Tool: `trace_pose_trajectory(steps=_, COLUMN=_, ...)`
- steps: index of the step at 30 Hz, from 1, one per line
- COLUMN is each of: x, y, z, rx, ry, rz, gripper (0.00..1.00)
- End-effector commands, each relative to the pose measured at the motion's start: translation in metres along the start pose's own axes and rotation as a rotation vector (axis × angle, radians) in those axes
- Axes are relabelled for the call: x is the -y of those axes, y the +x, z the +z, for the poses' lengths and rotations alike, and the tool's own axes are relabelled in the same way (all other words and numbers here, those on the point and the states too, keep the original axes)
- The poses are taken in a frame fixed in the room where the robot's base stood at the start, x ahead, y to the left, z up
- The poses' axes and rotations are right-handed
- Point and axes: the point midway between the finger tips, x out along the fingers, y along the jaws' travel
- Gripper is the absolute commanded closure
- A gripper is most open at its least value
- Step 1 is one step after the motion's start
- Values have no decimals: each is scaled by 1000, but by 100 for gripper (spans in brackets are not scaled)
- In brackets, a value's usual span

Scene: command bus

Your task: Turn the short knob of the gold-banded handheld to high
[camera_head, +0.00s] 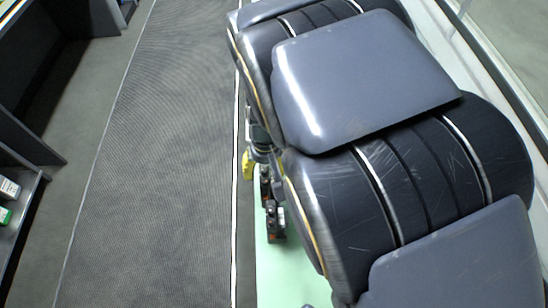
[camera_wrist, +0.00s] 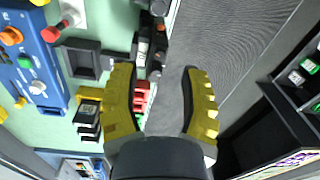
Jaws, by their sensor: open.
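My gripper (camera_wrist: 157,70) is open and empty, its two yellow fingers spread in the wrist view. One yellow finger also shows in the head view (camera_head: 247,165). Black handhelds (camera_wrist: 150,45) stand just beyond the left fingertip, near the edge of a pale green counter. Another black handheld (camera_wrist: 88,120) with a yellow-gold part at its top stands left of the left finger. I cannot tell for sure which one is gold-banded. Knob settings are too small to read. In the head view, dark handhelds (camera_head: 271,205) show on the counter beside my arm.
The pale green counter (camera_head: 272,275) ends along an edge by the ribbed grey floor (camera_head: 160,150). A blue panel (camera_wrist: 35,70) with coloured buttons and a dark tray (camera_wrist: 80,60) lie left in the wrist view. Red and green items (camera_wrist: 142,95) sit behind the left finger.

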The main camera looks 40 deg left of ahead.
Motion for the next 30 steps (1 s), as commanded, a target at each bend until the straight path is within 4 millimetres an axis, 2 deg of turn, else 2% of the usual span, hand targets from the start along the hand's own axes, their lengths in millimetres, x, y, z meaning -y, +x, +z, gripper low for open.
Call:
trace_pose_trajectory(steps=3, x=0, y=21, z=2, rx=7, ry=1, rz=0, gripper=57)
trace_pose_trajectory(steps=6, x=0, y=33, z=2, rx=7, ry=1, rz=0, gripper=57)
trace_pose_trajectory(steps=15, x=0, y=37, z=1, rx=1, ry=0, rz=0, gripper=57)
trace_pose_trajectory(steps=16, x=0, y=37, z=1, rx=1, ry=0, rz=0, gripper=64)
trace_pose_trajectory(steps=17, x=0, y=37, z=1, rx=1, ry=0, rz=0, gripper=77)
trace_pose_trajectory(steps=18, x=0, y=37, z=1, rx=1, ry=0, rz=0, gripper=94)
trace_pose_trajectory(steps=19, x=0, y=37, z=1, rx=1, ry=0, rz=0, gripper=100)
trace_pose_trajectory(steps=27, x=0, y=37, z=1, rx=1, ry=7, rz=0, gripper=100)
trace_pose_trajectory(steps=30, x=-1, y=37, z=1, rx=-1, ry=72, rz=1, gripper=100)
